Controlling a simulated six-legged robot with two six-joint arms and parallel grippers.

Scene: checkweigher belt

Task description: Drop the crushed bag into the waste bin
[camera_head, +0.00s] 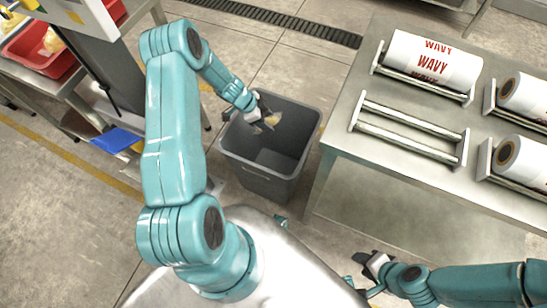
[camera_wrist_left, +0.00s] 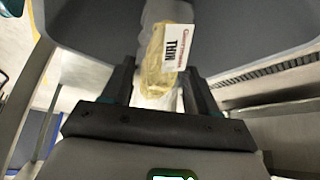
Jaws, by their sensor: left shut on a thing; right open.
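The crushed bag (camera_wrist_left: 155,62) is a small, yellowish, crumpled packet with a white label. My left gripper (camera_wrist_left: 160,85) is shut on it. In the head view the bag (camera_head: 273,119) shows at the tip of my left gripper (camera_head: 266,118), over the opening of the grey waste bin (camera_head: 268,181). The bin's inside looks empty where it shows. In the left wrist view the bin (camera_wrist_left: 245,25) lies beyond the bag. My right gripper (camera_head: 372,262) is open and empty at the lower right.
A metal table (camera_head: 400,165) with white film rolls (camera_head: 432,62) on stands and an empty roller stand (camera_head: 412,128) is right of the bin. A red crate (camera_head: 40,50) stands on a bench at the upper left. A drain grate (camera_head: 285,20) crosses the floor behind.

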